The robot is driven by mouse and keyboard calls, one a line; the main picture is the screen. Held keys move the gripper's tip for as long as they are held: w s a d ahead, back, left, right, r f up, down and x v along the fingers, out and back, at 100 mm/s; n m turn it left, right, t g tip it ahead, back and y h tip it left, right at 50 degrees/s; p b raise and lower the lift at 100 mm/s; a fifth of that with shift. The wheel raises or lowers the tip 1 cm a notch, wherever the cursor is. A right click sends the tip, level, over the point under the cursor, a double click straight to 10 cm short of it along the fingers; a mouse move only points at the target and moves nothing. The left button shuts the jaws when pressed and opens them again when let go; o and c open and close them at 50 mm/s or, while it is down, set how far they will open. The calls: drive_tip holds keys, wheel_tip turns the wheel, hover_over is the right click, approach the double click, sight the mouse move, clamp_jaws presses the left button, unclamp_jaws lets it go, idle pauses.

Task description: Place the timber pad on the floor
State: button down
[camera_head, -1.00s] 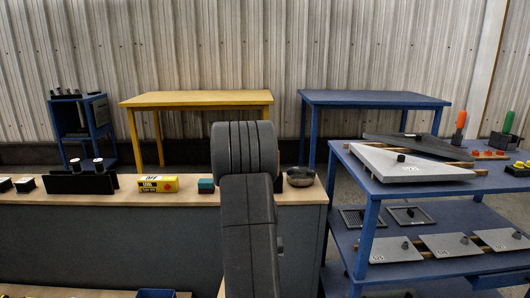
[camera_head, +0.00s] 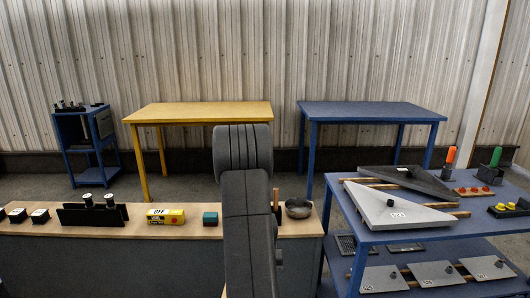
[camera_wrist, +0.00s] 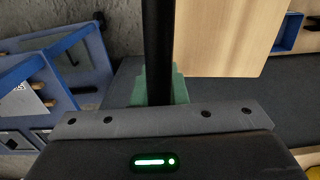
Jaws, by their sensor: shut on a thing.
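A blue shelf unit (camera_head: 365,237) with grey plates is at right. Yellow (camera_head: 198,112) and blue (camera_head: 372,112) tables stand behind. Grey floor (camera_head: 345,180) shows between.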

drive_tip(key=shift+s+r+p, duration=0.15)
drive_tip(key=shift+r+p, duration=1)
drive_tip(key=shift+p, duration=0.1)
drive_tip(key=shift+s+r+p, duration=0.15)
drive_tip(key=shift+r+p, duration=0.95)
drive_tip(key=shift+p, duration=0.15)
